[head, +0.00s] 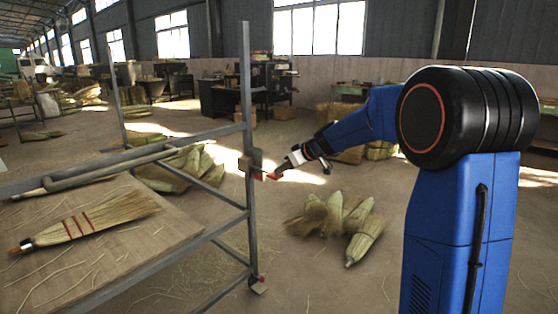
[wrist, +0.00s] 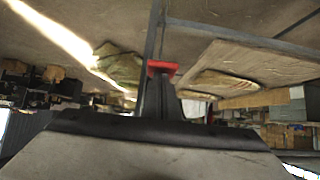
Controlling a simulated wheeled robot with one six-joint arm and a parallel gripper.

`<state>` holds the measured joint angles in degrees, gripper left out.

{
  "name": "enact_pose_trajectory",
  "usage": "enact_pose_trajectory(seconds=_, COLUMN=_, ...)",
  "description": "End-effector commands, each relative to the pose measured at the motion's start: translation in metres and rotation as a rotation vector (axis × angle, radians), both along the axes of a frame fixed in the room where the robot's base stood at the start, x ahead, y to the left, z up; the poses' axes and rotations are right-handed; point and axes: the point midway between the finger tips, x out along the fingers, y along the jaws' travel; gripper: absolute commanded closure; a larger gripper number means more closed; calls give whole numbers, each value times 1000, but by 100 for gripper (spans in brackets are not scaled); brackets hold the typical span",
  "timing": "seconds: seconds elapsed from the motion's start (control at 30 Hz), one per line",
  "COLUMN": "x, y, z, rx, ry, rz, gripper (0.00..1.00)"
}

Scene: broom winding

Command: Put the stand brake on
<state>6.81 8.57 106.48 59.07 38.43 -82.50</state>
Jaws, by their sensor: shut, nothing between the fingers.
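The stand (head: 247,120) is a grey metal frame with upright posts and rails around a wooden worktop. On its near right post sits a small box-like bracket (head: 251,163), which may be the brake; its setting cannot be made out. My gripper (head: 273,176) is shut and empty, at the right of this bracket and close to it. Touching or apart cannot be told. In the wrist view my gripper (wrist: 162,68) ends in red in front of the stand's post. Whether all of that red is fingertip is unclear.
A broom (head: 95,218) lies on the worktop (head: 110,255) with loose straw. Straw bundles (head: 345,220) lie on the floor right of the stand, and more (head: 180,170) lie behind it. A small foot (head: 258,285) ends the post. Dark benches (head: 240,98) stand farther back.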

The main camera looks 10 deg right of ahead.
Motion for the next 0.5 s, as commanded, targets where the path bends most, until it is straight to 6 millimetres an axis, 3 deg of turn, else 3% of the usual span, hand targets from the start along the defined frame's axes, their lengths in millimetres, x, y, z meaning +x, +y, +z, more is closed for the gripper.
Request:
enact_pose_trajectory(seconds=0.2, x=-3, y=-2, z=-34, rx=1, ry=3, rz=0, gripper=100)
enact_pose_trajectory(seconds=0.5, x=0, y=0, z=-68, rx=0, ry=1, rz=-1, gripper=100)
